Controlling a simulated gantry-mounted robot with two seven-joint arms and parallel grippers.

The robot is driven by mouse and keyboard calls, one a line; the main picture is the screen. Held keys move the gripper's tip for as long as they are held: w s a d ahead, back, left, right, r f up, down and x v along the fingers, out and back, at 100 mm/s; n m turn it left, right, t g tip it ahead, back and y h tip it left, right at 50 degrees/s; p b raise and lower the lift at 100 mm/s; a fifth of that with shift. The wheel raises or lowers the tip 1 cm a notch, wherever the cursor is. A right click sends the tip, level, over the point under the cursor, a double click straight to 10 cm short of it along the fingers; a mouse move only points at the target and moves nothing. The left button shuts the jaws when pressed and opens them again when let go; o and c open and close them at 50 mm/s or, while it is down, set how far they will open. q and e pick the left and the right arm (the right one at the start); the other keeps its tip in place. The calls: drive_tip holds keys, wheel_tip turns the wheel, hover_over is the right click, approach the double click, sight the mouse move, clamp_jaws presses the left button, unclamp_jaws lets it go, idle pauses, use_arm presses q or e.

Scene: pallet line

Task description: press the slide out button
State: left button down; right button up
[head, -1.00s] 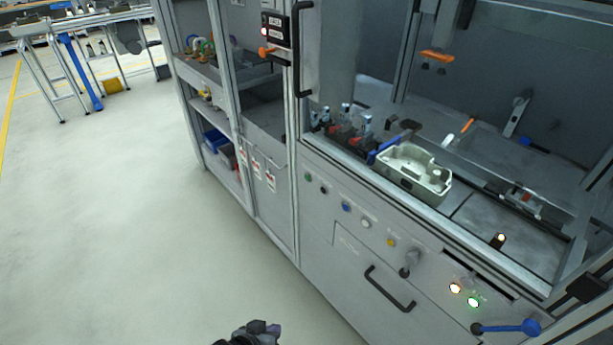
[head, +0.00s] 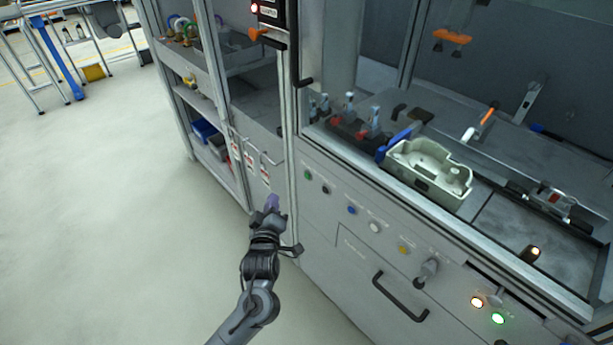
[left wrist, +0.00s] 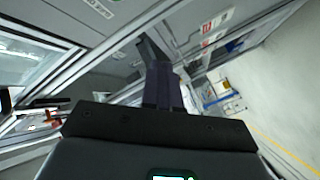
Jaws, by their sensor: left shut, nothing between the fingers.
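A row of panel buttons runs along the machine front in the head view: a green button (head: 308,174), a black button (head: 326,189), a blue button (head: 351,210), a white button (head: 375,227) and a yellow button (head: 403,249). Their labels are too small to read, so I cannot tell which is the slide out button. My left gripper (head: 272,203) is shut and empty, in front of the cabinet to the left of the buttons and apart from them. Its closed fingers show in the left wrist view (left wrist: 163,85). My right gripper is not in view.
A pale green housing (head: 430,172) sits at the machine opening. A black handle (head: 400,297) sticks out below the buttons. Lit orange (head: 477,301) and green (head: 498,318) buttons are at lower right. Open floor (head: 110,210) lies to the left.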

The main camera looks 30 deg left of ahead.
sight(308, 176)
use_arm(q)
drive_tip(key=shift+w+a+r, duration=0.1)
drive_tip(key=shift+w+r, duration=0.15)
drive_tip(key=shift+r, duration=0.1)
drive_tip(key=w+d+b, duration=0.2)
drive_tip(key=w+b, duration=0.1)
drive_tip(key=w, duration=0.5)
drive_tip(key=shift+w, duration=0.2)
idle(0.3)
idle(0.9)
